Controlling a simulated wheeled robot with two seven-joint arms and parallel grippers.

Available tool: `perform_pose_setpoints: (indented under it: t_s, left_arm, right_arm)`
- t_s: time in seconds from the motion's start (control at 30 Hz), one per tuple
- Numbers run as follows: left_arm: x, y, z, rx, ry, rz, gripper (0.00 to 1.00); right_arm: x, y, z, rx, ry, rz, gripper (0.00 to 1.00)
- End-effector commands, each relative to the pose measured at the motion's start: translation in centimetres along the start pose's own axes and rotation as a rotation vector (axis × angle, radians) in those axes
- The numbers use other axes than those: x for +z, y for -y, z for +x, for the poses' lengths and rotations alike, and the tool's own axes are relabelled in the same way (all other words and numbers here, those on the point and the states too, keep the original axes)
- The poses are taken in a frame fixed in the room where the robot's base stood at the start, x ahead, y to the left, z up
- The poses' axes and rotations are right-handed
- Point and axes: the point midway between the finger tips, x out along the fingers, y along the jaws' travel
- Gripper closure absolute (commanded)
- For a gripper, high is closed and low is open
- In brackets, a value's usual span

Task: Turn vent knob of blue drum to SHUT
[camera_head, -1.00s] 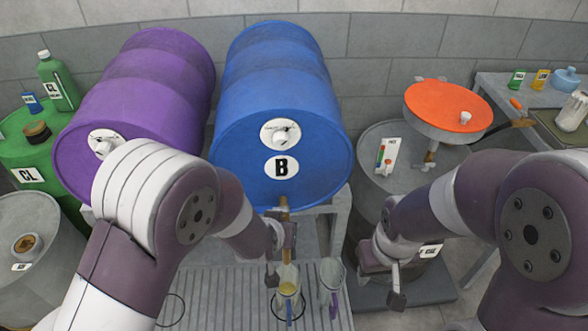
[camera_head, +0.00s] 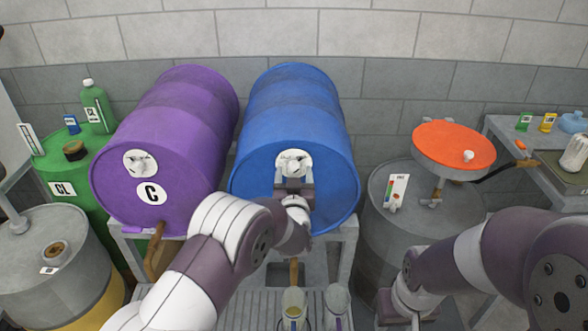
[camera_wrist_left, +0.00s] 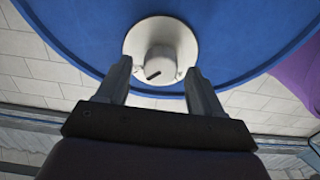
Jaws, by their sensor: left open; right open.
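The blue drum (camera_head: 290,120) lies on its side on a rack, its round end facing me. Its vent knob (camera_head: 295,165) is a white knob with a dark pointer mark, on a round white plate. The knob also shows in the left wrist view (camera_wrist_left: 160,66), between and just beyond my fingertips. My left gripper (camera_head: 293,180) is open in front of the knob, one finger to each side; contact cannot be told. It also shows in the left wrist view (camera_wrist_left: 159,78). My right gripper (camera_head: 398,318) is low at the right, away from the drum, partly cut off by the lower edge.
A purple drum (camera_head: 160,140) marked C lies left of the blue one. Two clear jugs (camera_head: 293,300) stand below the blue drum's tap (camera_head: 294,270). A grey drum (camera_head: 385,225) and an orange funnel pan (camera_head: 453,147) stand at the right.

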Motion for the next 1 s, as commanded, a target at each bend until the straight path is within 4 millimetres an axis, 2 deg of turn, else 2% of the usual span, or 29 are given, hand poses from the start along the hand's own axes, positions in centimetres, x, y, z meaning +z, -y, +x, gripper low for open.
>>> perform_pose_setpoints:
  t_s: [0.13, 0.4, 0.43, 0.5, 0.6, 0.83, 1.0]
  left_arm:
    - [0.0, 0.0, 1.1, 0.0, 0.0, 0.001, 0.33]
    - [0.0, 0.0, 1.3, 0.001, 0.0, 0.001, 0.33]
    - [0.0, 0.0, 1.3, 0.001, 0.0, 0.001, 0.4]
    - [0.0, 0.0, 1.3, 0.001, 0.0, 0.001, 0.63]
    - [0.0, 0.0, 1.3, 0.001, 0.0, 0.001, 0.89]
    - [0.0, 0.0, 1.3, 0.0, -0.001, -0.007, 0.89]
    - [0.2, 0.0, 1.3, 0.0, -0.003, -0.052, 0.89]
  right_arm:
    - [0.0, 0.0, -0.3, 0.0, 0.0, 0.0, 0.57]
    - [0.0, 0.0, -0.2, 0.0, 0.0, 0.0, 0.57]
    - [0.0, 0.0, -0.2, 0.0, 0.0, 0.0, 0.57]
    - [0.0, 0.0, -0.2, 0.0, 0.0, 0.0, 0.57]
    - [0.0, 0.0, -0.2, 0.0, 0.0, 0.0, 0.57]
    - [0.0, 0.0, -0.1, 0.0, 0.0, 0.0, 0.57]
    - [0.1, 0.0, 0.9, 0.0, 0.0, 0.0, 0.57]
